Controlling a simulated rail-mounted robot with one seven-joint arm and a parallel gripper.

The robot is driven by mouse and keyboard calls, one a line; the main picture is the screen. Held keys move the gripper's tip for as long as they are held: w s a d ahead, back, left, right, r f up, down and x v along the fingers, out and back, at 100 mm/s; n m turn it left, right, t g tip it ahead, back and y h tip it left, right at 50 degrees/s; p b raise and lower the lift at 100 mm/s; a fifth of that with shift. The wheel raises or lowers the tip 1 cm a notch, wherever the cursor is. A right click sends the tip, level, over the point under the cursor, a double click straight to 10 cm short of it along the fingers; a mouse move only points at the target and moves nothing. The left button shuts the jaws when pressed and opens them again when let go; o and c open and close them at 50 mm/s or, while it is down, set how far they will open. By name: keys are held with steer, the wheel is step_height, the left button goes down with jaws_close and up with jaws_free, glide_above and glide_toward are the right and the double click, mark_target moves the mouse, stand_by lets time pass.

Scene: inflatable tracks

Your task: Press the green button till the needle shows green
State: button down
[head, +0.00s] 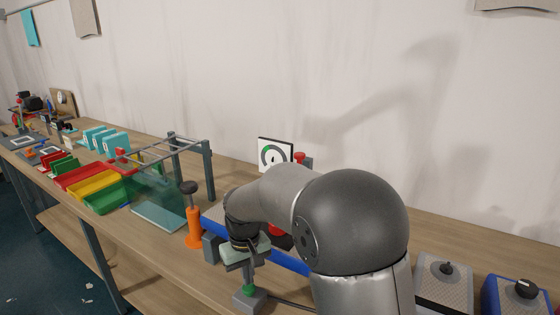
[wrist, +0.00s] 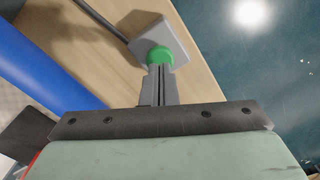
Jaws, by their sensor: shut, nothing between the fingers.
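The green button (wrist: 160,56) sits on a small grey box (wrist: 166,38) near the table's front edge. In the head view the button (head: 249,289) shows just under my gripper (head: 248,280). My gripper is shut and empty, and its fingertips (wrist: 159,68) are at the button in the wrist view; whether they touch or press it I cannot tell. The gauge (head: 273,154) is a white square panel with a dial, standing at the back by the wall. A green arc shows on its left side. The needle is too small to read.
A blue tube (wrist: 45,65) lies on the table beside the button box. An orange pump-like post (head: 194,224) with a dark knob stands to the left. Colored bins (head: 88,183) and a frame with a clear tank (head: 150,185) lie farther left. Boxes with knobs (head: 445,280) stand at right.

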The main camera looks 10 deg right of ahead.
steer(key=shift+f, duration=0.15)
stand_by(0.5)
steer(key=shift+f+b, duration=0.8)
steer(key=shift+f, duration=0.2)
steer(key=shift+r, duration=0.1)
step_height(320, 180, up, 10)
steer(key=p, duration=0.7)
